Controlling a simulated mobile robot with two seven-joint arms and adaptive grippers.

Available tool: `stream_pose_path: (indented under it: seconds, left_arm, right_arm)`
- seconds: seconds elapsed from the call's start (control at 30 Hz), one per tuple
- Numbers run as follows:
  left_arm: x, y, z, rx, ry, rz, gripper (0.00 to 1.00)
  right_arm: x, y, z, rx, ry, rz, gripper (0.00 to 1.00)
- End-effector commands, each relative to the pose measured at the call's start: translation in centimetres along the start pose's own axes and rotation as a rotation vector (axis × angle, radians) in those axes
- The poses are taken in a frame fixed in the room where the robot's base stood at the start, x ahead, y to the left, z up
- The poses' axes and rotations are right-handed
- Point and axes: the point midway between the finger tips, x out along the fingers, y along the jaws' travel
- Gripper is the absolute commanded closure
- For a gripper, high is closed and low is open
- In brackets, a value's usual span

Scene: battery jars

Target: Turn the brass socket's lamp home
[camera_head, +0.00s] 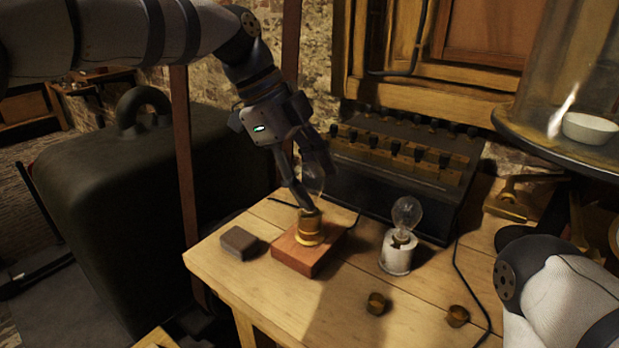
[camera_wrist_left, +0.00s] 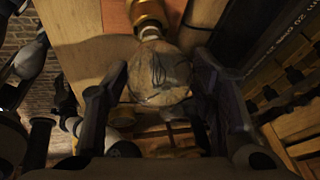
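The brass socket (camera_head: 310,230) stands upright on a reddish wooden block (camera_head: 296,258) on the bench. Its clear glass lamp (camera_head: 315,183) sits upright in it, partly hidden by my fingers. My left gripper (camera_head: 319,190) reaches down from above, with one finger on each side of the bulb. In the left wrist view the bulb (camera_wrist_left: 159,76) lies between the fingertips (camera_wrist_left: 160,62), with narrow gaps that look clear of the glass. The socket (camera_wrist_left: 149,14) shows beyond it. I cannot tell how far the lamp is screwed in. My right gripper is out of view.
A white socket (camera_head: 397,256) with another lamp (camera_head: 407,212) stands to the right. Two small brass cups (camera_head: 376,304) (camera_head: 458,316) lie at the front, and a dark block (camera_head: 239,243) at left. A dark terminal box (camera_head: 395,180) stands behind. A glass-domed stand (camera_head: 550,145) is at right.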

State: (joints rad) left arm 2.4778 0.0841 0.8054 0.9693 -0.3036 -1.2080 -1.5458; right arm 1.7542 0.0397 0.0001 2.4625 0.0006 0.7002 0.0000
Motion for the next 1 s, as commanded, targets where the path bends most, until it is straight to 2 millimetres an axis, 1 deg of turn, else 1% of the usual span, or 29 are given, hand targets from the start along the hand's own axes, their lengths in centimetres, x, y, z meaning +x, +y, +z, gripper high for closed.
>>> stream_pose_path:
  seconds: [0.03, 0.27, 0.37, 0.47, 0.6, 0.7, 0.87, 0.97, 1.0]
  left_arm:
    - [0.6, 0.1, 0.3, -0.003, 0.003, 0.007, 0.34]
    - [0.8, 0.1, 0.3, -0.005, 0.004, 0.009, 0.34]
    - [0.4, 0.1, 0.3, -0.005, 0.004, 0.008, 0.34]
    - [-1.1, 0.1, 0.4, -0.006, 0.004, 0.004, 0.34]
    - [-3.9, 0.2, 0.5, -0.006, 0.004, 0.003, 0.34]
    - [-5.7, 0.2, 0.5, -0.005, 0.005, 0.003, 0.34]
    - [-7.3, 0.3, 0.5, -0.004, 0.006, 0.005, 0.34]
    - [-9.1, 0.3, -0.3, 0.005, -0.002, -0.012, 0.34]
    - [-10.5, 0.3, -1.0, 0.013, -0.010, -0.027, 0.34]
  right_arm:
    - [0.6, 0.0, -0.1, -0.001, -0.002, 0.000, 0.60]
    - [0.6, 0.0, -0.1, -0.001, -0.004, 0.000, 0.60]
    - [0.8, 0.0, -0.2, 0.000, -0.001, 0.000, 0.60]
    - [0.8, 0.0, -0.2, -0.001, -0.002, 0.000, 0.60]
    - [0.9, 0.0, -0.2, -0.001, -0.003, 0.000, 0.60]
    - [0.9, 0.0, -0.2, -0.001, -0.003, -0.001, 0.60]
    - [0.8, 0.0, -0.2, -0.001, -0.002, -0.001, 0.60]
    - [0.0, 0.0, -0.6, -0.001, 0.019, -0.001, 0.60]
    - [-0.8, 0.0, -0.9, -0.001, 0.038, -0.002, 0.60]
